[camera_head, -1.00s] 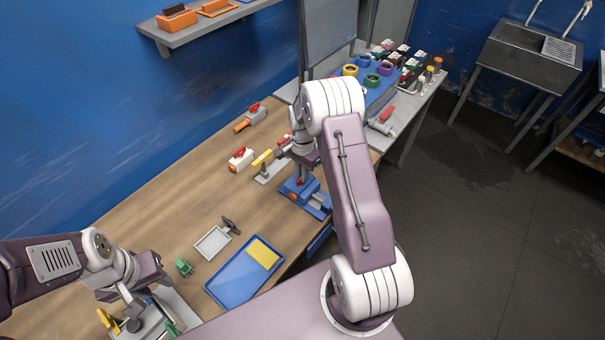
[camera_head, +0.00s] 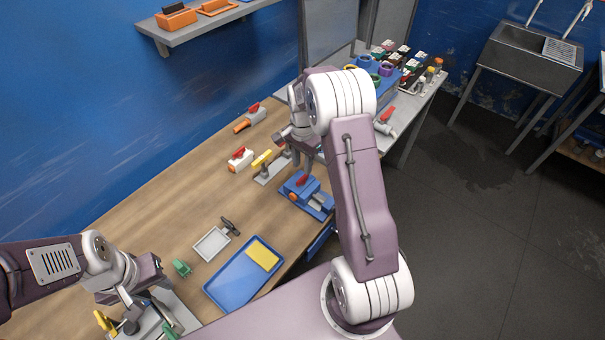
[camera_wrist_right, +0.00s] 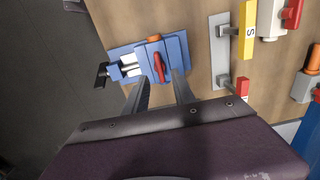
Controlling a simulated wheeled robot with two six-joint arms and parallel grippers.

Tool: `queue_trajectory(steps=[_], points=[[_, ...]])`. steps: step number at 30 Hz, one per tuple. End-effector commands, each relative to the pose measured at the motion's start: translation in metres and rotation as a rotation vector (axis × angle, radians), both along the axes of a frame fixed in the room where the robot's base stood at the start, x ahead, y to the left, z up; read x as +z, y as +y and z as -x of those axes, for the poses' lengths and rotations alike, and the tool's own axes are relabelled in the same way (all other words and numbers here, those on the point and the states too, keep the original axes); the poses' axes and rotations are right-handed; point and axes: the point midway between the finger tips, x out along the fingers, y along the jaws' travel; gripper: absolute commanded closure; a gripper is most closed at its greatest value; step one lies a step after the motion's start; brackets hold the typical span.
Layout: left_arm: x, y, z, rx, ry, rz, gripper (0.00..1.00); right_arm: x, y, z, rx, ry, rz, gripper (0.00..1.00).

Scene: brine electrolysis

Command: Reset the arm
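My right gripper (camera_head: 303,168) hangs above the blue vise (camera_head: 318,203), pointing down. In the right wrist view its two fingers (camera_wrist_right: 160,92) stand apart with nothing between their tips. The blue vise (camera_wrist_right: 174,57) lies beyond the fingertips there, with a red part (camera_wrist_right: 160,67) lying on top of it. My left gripper (camera_head: 132,303) is at the lower left of the head view, over a grey fixture (camera_head: 165,312) with yellow and green clamps. Its fingertips are too small and covered to show whether they are open.
A blue tray (camera_head: 230,285) with a yellow pad and a small grey tray (camera_head: 211,243) lie on the wooden table. A grey plate with yellow and red blocks (camera_head: 268,172), a white-and-red part (camera_head: 240,159) and a red-handled valve (camera_head: 252,117) are behind the vise. Coloured rings stand further back.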

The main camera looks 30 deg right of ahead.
Motion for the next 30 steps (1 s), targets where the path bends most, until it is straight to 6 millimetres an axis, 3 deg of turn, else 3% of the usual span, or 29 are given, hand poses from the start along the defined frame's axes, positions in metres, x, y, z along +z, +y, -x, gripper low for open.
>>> queue_trajectory(steps=[3,7,22,26,28,30], points=[[-0.005,0.000,0.000,0.000,0.000,0.000,0.64,0.021,0.000,-0.001,0.000,-0.004,0.001,0.69],[-0.006,0.000,0.000,0.000,0.000,0.000,0.64,0.033,0.000,0.000,0.000,-0.001,0.000,0.69],[-0.006,0.000,0.000,0.000,0.000,0.000,0.64,0.035,0.001,0.000,0.003,0.001,0.000,0.69],[-0.009,0.000,0.000,0.000,0.000,0.000,0.64,0.056,0.018,-0.010,0.047,-0.054,0.012,0.69],[-0.013,0.000,0.000,0.000,0.000,0.000,0.64,0.071,0.041,0.005,0.093,-0.065,0.011,0.69],[-0.016,0.000,0.000,0.000,0.000,0.000,0.64,0.076,0.065,0.033,0.167,-0.066,0.009,0.69]])
